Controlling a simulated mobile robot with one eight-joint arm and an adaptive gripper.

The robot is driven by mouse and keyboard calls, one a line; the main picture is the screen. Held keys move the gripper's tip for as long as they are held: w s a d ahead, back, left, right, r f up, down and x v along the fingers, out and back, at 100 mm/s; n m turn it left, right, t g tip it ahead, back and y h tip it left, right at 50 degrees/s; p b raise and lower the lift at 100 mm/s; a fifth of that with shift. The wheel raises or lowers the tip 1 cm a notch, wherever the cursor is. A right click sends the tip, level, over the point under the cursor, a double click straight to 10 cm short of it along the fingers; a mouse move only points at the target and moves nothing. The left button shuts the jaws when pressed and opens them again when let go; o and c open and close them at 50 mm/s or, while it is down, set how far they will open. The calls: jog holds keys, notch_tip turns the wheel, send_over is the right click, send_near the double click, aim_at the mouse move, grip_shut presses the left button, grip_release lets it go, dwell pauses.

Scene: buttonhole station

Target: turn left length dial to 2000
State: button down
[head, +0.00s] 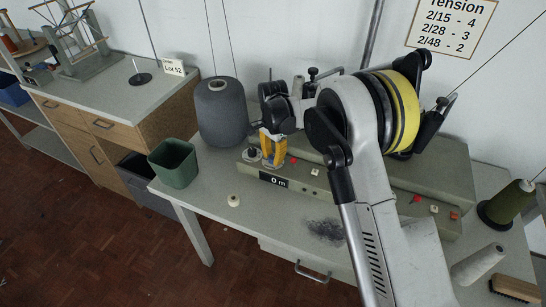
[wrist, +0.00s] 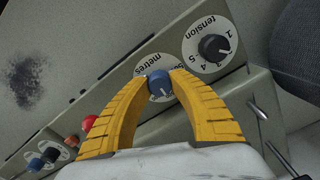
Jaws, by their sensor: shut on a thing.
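The left length dial is the white disc marked "metres" (wrist: 142,69) with a blue knob (wrist: 159,84) in the wrist view. My gripper's yellow fingers (wrist: 159,88) are shut on that knob, one on each side. The fingers hide much of the dial's scale, so I cannot read its setting. In the head view my gripper (head: 273,160) reaches down to the left end of the grey-green machine and hides the dial. The machine's display (head: 273,180) reads "0 m".
The tension dial (wrist: 213,47) with a black knob sits close beside the fingers. A red button (wrist: 88,122) and a second pair of dials (wrist: 46,158) lie along the panel. A large grey yarn cone (head: 221,110) and a green bin (head: 174,163) stand left of the gripper.

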aim_at(273, 156)
jog(key=m, duration=0.4)
jog(key=shift+m, duration=2.1)
jog(key=c, duration=1.1)
grip_release()
notch_tip(273, 156, up, 12)
